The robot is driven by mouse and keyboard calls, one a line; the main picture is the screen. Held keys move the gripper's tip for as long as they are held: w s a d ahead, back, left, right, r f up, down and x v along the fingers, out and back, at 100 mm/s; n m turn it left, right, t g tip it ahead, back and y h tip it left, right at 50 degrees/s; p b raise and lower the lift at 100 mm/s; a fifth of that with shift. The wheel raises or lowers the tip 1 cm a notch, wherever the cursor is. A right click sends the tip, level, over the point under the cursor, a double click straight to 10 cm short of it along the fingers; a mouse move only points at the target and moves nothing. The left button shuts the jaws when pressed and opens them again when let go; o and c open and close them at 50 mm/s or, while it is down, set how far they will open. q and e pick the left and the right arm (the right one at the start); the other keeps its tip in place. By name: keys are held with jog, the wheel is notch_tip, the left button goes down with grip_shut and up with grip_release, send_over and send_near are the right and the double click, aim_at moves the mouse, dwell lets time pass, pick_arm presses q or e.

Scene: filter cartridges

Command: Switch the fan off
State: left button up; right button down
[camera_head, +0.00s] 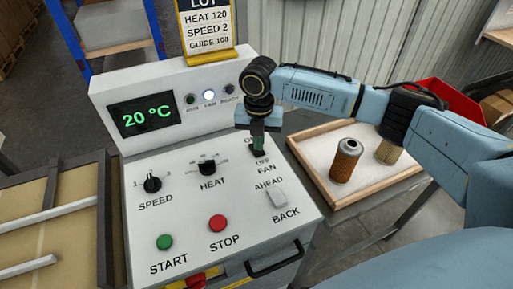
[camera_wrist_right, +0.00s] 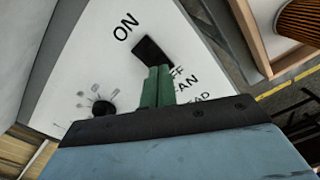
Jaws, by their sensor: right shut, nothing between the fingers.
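The fan switch is a black rocker (camera_wrist_right: 152,50) between the ON and OFF labels in the right wrist view. In the head view my right gripper covers most of it, above the FAN label. My right gripper (camera_head: 258,148) is shut and empty. Its green fingertips (camera_wrist_right: 158,86) are close together at the OFF end of the rocker; I cannot tell whether they touch it. The FAN lamp (camera_head: 209,95) on the panel (camera_head: 190,235) looks lit. Which way the rocker is tilted is unclear. My left gripper is not in view.
Nearby controls are the HEAT knob (camera_head: 208,167), SPEED knob (camera_head: 152,184), AHEAD/BACK switch (camera_head: 277,198), green START (camera_head: 165,242) and red STOP (camera_head: 217,223) buttons. A wooden tray (camera_head: 327,206) with filter cartridges stands right of the panel. A display (camera_head: 146,116) reads 20 °C.

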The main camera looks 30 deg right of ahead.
jog(key=shift+s+f, duration=0.1)
jog(key=shift+f, duration=0.6)
dwell(0.3)
jog(key=shift+r+p, duration=0.8)
jog(key=shift+p, duration=0.05)
notch_tip(320, 180, up, 6)
jog(key=p, duration=0.6)
jog(key=shift+f, duration=0.25)
jog(key=shift+f, duration=0.1)
